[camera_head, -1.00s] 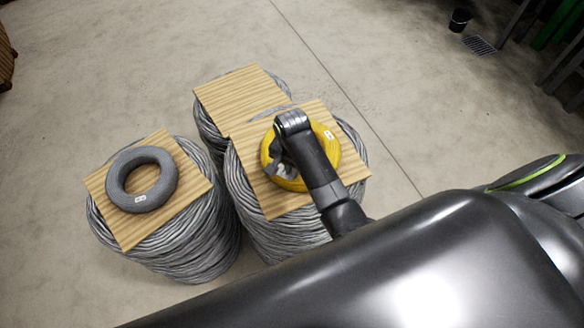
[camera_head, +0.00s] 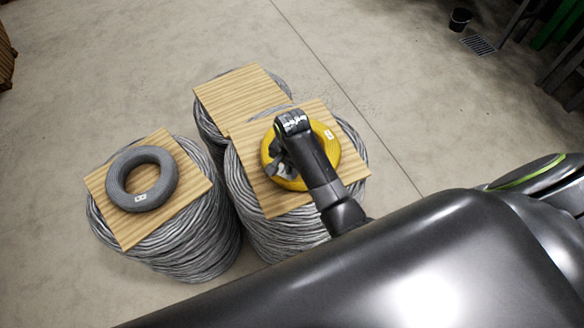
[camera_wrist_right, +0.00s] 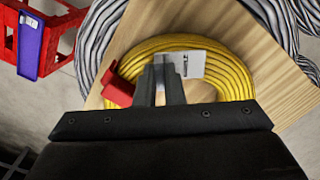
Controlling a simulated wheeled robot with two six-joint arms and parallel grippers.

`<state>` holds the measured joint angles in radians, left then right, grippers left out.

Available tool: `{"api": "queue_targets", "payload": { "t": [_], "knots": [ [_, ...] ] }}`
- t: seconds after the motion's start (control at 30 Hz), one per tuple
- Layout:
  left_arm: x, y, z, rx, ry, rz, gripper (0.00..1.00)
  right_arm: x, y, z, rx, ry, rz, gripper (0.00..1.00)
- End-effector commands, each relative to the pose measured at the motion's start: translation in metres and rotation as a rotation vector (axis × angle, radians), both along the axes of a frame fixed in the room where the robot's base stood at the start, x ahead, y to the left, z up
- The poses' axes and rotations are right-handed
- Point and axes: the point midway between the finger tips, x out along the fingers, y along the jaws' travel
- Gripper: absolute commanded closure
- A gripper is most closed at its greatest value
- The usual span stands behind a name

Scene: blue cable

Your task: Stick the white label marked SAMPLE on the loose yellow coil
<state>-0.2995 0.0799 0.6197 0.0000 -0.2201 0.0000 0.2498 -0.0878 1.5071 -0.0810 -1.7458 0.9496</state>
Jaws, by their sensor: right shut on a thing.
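The loose yellow coil (camera_head: 330,158) lies on a wooden board on top of a grey cable reel; it also fills the middle of the right wrist view (camera_wrist_right: 235,80). My right gripper (camera_wrist_right: 162,70) is over the coil, its fingers shut on a white label (camera_wrist_right: 190,64) with a dark mark. The marking is too small to read. The label is close over the coil's windings; I cannot tell whether it touches them. A small white tag (camera_head: 328,134) shows on the coil's upper right. My left gripper is not in view.
A grey coil (camera_head: 168,185) with a small white tag lies on the left board (camera_head: 130,235). Another board (camera_head: 235,95) behind is bare. In the wrist view a red piece (camera_wrist_right: 118,88) is beside the fingers, and a red crate (camera_wrist_right: 62,22) stands at upper left.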

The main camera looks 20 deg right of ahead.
Motion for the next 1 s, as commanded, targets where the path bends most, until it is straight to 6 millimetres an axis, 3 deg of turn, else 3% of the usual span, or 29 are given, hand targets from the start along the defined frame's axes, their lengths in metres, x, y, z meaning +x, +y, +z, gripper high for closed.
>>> {"api": "queue_targets", "payload": {
  "t": [0.03, 0.07, 0.1, 0.3, 0.5, 0.77, 1.0],
  "knots": [
    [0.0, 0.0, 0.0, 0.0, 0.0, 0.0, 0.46, -0.001, 0.0, -0.002, 0.0, 0.005, 0.0, 1.0],
    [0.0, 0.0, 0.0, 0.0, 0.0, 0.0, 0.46, -0.001, 0.0, -0.002, 0.0, 0.005, 0.0, 0.89],
    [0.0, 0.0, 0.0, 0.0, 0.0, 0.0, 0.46, -0.002, 0.0, -0.002, 0.001, 0.006, 0.0, 0.84],
    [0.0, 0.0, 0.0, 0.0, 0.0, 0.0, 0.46, -0.001, 0.0, -0.001, 0.0, 0.004, 0.0, 0.84],
    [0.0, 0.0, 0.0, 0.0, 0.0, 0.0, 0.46, -0.001, 0.0, -0.001, 0.0, 0.003, 0.0, 0.59],
    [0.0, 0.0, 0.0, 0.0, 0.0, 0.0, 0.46, -0.001, 0.0, 0.0, 0.0, 0.001, 0.0, 0.59],
    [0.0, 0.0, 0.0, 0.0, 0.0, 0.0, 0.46, 0.0, 0.0, 0.014, 0.0, 0.0, 0.0, 0.59]
  ]
}}
